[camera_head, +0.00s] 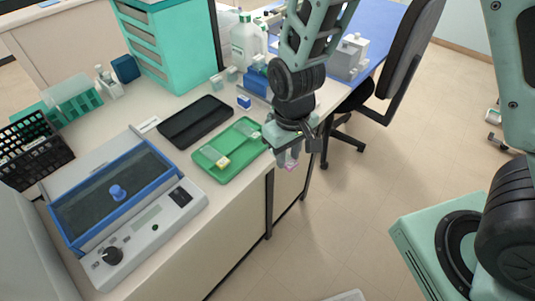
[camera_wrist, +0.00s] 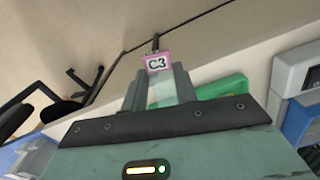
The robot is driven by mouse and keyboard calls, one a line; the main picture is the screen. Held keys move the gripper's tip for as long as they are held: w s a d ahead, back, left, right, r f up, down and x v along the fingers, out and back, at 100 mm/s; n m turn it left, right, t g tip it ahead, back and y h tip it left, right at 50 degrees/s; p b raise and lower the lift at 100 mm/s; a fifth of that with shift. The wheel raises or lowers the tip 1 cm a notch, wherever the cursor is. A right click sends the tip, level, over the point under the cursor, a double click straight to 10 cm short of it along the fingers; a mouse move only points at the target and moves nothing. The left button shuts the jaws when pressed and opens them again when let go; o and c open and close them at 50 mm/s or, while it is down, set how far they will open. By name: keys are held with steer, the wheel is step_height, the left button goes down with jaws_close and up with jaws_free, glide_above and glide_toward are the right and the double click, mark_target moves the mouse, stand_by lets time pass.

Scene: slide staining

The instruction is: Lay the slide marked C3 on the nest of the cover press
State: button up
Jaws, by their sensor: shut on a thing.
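My gripper (camera_head: 288,157) is shut on the slide marked C3 (camera_wrist: 158,63), a clear slide with a pink label end. In the wrist view the slide stands out between the fingers, label end outward. In the head view its pink end (camera_head: 291,166) shows under the fingers, beyond the bench's front edge, to the right of the green tray. A grey block-shaped device (camera_head: 349,58) stands on the blue mat at the back; it may be the cover press. Its nest cannot be made out, and my arm stands close in front of that area.
The green tray (camera_head: 205,165) holds a slide with a yellow label (camera_head: 223,162) and another small piece. A black tray (camera_head: 195,122) lies beside it. A chair (camera_head: 405,50) stands right of the bench.

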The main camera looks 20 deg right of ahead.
steer(key=w+d+f+m, duration=0.2)
steer(key=d+f, duration=0.2)
steer(key=d, duration=0.4)
steer(key=w+d+f+m, duration=0.2)
steer(key=d+f, duration=0.3)
steer(key=d, duration=0.3)
steer(key=shift+w+d+f, duration=0.25)
steer(key=shift+w+d, duration=0.1)
steer(key=shift+w, duration=0.5)
